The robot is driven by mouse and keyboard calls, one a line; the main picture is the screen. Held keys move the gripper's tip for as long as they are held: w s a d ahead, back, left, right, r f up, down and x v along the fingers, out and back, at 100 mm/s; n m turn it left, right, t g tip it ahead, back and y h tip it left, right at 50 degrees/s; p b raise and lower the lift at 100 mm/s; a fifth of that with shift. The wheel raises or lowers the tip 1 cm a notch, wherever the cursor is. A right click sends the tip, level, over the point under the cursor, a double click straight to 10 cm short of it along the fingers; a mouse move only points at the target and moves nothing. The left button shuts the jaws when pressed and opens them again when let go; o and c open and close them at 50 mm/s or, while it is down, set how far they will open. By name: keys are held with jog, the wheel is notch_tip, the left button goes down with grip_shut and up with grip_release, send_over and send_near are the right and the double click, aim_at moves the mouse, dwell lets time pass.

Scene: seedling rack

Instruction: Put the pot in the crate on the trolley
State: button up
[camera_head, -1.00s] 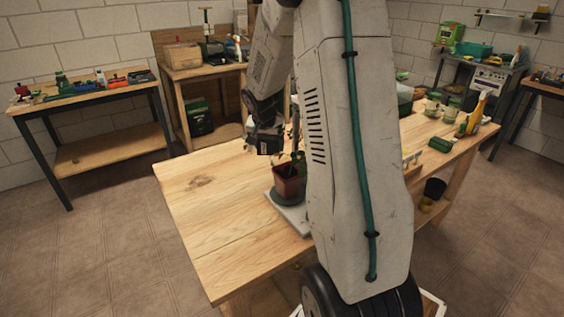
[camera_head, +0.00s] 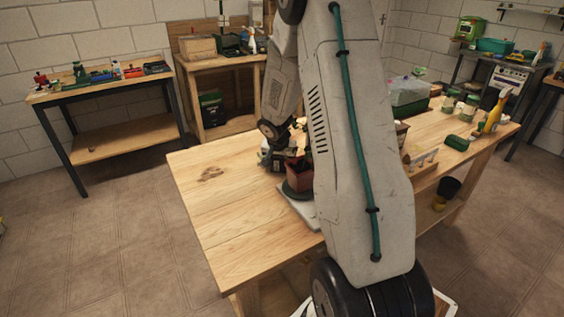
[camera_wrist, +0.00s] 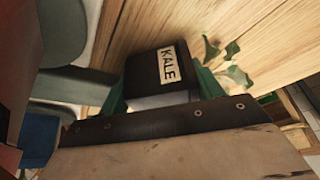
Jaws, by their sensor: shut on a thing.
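A small black pot (camera_wrist: 158,72) with a white KALE label shows in the wrist view, with green leaves beside it. My gripper (camera_wrist: 160,90) has its green fingers on either side of this pot and is shut on it. In the head view my gripper (camera_head: 277,160) is low over the wooden table, close beside a reddish-brown pot (camera_head: 299,179) on a dark saucer; I cannot tell whether they touch. My arm hides part of this area. I cannot make out the crate or the trolley in either view.
The wooden table (camera_head: 222,206) is bare on its left side. A clear tub (camera_head: 408,93), several small jars and a yellow bottle (camera_head: 495,112) stand on its right part. A side bench (camera_head: 105,88) with tools stands at the back left. Open floor lies left of the table.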

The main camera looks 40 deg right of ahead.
jog(key=shift+f, duration=0.1)
jog(key=o, duration=1.1)
